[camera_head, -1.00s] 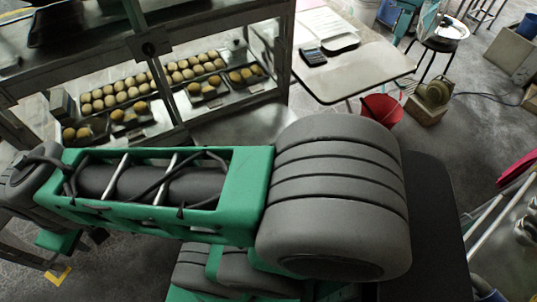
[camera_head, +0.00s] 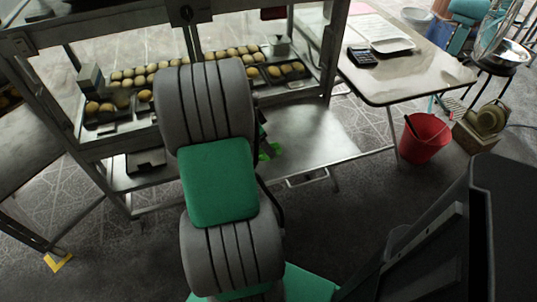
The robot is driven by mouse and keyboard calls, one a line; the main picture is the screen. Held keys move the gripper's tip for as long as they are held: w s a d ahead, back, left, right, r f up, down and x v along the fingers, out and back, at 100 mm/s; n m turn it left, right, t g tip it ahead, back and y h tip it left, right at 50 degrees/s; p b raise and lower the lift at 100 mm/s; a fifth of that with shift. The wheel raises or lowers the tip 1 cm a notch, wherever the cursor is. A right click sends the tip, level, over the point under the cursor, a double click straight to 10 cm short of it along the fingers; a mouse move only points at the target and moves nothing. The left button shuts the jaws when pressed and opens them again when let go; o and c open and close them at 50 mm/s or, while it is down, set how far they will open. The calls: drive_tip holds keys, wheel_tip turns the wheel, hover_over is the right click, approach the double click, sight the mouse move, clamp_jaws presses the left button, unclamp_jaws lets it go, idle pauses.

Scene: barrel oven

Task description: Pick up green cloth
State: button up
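I cannot make out a green cloth for certain. A small bright green patch (camera_head: 268,151) shows just right of my grey and green arm, over the metal lower shelf. I cannot tell whether it is cloth or part of my arm's end. My arm stands in the middle of the view and hides what lies behind it. I cannot make out my gripper or its fingers.
A metal display rack (camera_head: 185,15) holds trays of round buns (camera_head: 290,69). Its lower shelf (camera_head: 320,140) is bare at the right. A white-topped table (camera_head: 420,75) with a calculator (camera_head: 362,56) stands at right, a red bucket (camera_head: 426,138) below it. Grey floor is open in front.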

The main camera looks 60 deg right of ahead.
drive_tip(key=b+x, duration=0.1)
drive_tip(key=x, duration=0.4)
drive_tip(key=shift+d, duration=0.1)
drive_tip(key=shift+r, duration=0.15)
drive_tip(key=c, duration=1.5)
drive_tip(key=shift+r, duration=0.3)
wheel_tip(320, 180, up, 3)
drive_tip(key=shift+f+p, duration=0.15)
drive_tip(key=shift+p, duration=0.35)
drive_tip(key=a+r, duration=0.3)
drive_tip(key=a, duration=0.1)
drive_tip(key=a+r+p, duration=0.1)
drive_tip(key=a+r, duration=0.2)
drive_tip(key=a, duration=0.2)
drive_tip(key=s+a+r+p, duration=0.1)
drive_tip(key=a+r, duration=0.2)
drive_tip(key=a, duration=0.2)
drive_tip(key=shift+s+r, duration=0.1)
drive_tip(key=shift+r, duration=0.2)
